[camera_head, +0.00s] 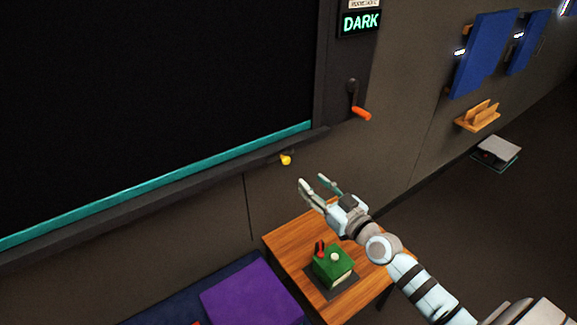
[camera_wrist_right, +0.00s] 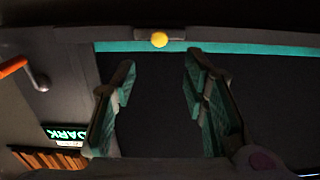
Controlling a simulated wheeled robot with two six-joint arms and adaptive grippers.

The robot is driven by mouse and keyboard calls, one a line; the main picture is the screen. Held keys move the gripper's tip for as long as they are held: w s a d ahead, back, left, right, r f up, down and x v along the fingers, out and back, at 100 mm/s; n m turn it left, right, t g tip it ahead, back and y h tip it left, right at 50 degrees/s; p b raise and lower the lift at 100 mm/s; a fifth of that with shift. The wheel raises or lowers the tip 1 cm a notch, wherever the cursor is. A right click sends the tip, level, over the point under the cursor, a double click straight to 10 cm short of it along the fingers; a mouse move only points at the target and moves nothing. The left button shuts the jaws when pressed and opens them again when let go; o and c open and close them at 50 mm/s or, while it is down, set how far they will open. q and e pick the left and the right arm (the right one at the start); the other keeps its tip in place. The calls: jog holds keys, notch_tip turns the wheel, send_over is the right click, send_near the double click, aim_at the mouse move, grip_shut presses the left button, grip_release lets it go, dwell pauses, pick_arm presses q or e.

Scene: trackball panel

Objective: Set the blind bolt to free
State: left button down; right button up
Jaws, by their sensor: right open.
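The blind bolt appears as a small yellow knob (camera_head: 286,159) on the dark sill under the large black blind; it also shows in the right wrist view (camera_wrist_right: 159,40), at the top middle. My right gripper (camera_head: 312,181) is open and empty, a little to the right of the knob and apart from it. In the right wrist view the two fingers (camera_wrist_right: 158,68) are spread, with the knob beyond the gap between their tips. The sign (camera_head: 360,22) reads DARK. My left gripper is not in view.
An orange-handled crank (camera_head: 361,113) sticks out from the wall above right of the knob. Below my right arm, a wooden table (camera_head: 285,240) holds a green box (camera_head: 333,268) with a red lever. A purple block (camera_head: 250,296) is at the bottom. A wooden wall rack (camera_head: 478,115) is farther right.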

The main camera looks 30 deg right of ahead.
aim_at(288, 161)
jog(key=w, duration=0.3)
jog(key=w+a+b, duration=0.1)
jog(key=w, duration=0.3)
jog(key=w+b, duration=0.1)
jog(key=w, duration=0.3)
jog(key=shift+w+a+f, duration=0.1)
jog(key=shift+w+a, duration=0.05)
jog(key=shift+a, duration=0.1)
jog(key=shift+w, duration=0.2)
grip_shut()
jog(key=shift+b, duration=0.35)
